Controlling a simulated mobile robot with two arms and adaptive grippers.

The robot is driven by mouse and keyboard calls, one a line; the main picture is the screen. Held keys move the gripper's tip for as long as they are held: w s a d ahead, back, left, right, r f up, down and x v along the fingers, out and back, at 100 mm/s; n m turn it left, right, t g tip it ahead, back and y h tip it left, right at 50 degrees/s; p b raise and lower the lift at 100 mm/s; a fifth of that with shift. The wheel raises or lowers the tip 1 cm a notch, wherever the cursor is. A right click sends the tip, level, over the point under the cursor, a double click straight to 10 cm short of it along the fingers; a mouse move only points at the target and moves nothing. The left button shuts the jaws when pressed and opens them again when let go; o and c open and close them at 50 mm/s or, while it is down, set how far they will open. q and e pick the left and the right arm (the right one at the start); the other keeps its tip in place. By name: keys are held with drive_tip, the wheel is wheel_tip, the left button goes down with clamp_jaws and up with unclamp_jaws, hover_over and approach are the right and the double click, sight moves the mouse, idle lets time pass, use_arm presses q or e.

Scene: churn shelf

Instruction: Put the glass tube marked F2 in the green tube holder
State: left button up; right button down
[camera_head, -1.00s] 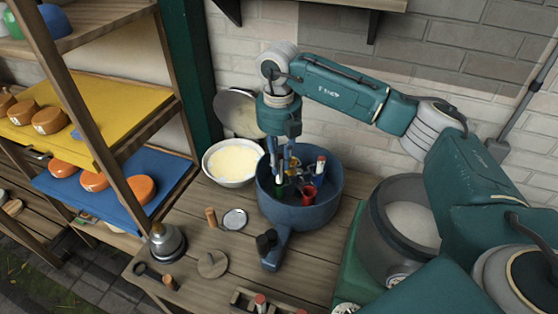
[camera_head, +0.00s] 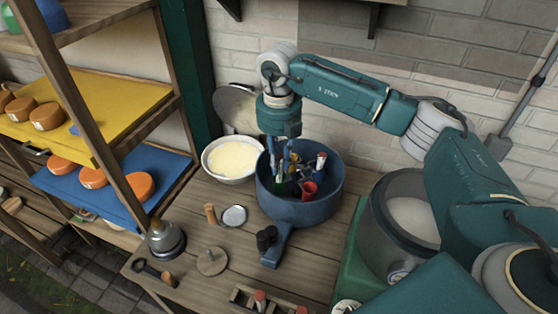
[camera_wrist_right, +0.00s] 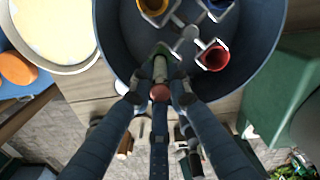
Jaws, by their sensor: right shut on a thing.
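My right gripper (camera_wrist_right: 160,98) is shut on a glass tube (camera_wrist_right: 160,72) with a red cap, over the blue round pan. In the head view the gripper (camera_head: 284,172) reaches down inside the pan. The green tube holder (camera_head: 281,189) is partly hidden by the fingers. In the wrist view the tube's far end lines up with a dark green part of this holder. I cannot tell how deep the tube sits in it. The marking on the tube is not readable. My left gripper is not in view.
The pan (camera_head: 335,180) also has a red holder (camera_head: 309,190), a yellow holder (camera_wrist_right: 152,8) and a blue holder (camera_wrist_right: 215,5). A bowl (camera_head: 232,178) is left of the pan.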

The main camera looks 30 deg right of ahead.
drive_tip(key=shift+f+b, duration=1.2)
drive_tip(key=shift+f, duration=0.55)
drive_tip(key=c, duration=1.3)
unclamp_jaws()
drive_tip(key=shift+o, duration=0.2)
drive_tip(key=shift+r, duration=0.1)
drive_tip(key=shift+r+p, duration=2.95)
drive_tip(key=shift+r, duration=1.65)
drive_tip(key=shift+f, duration=0.1)
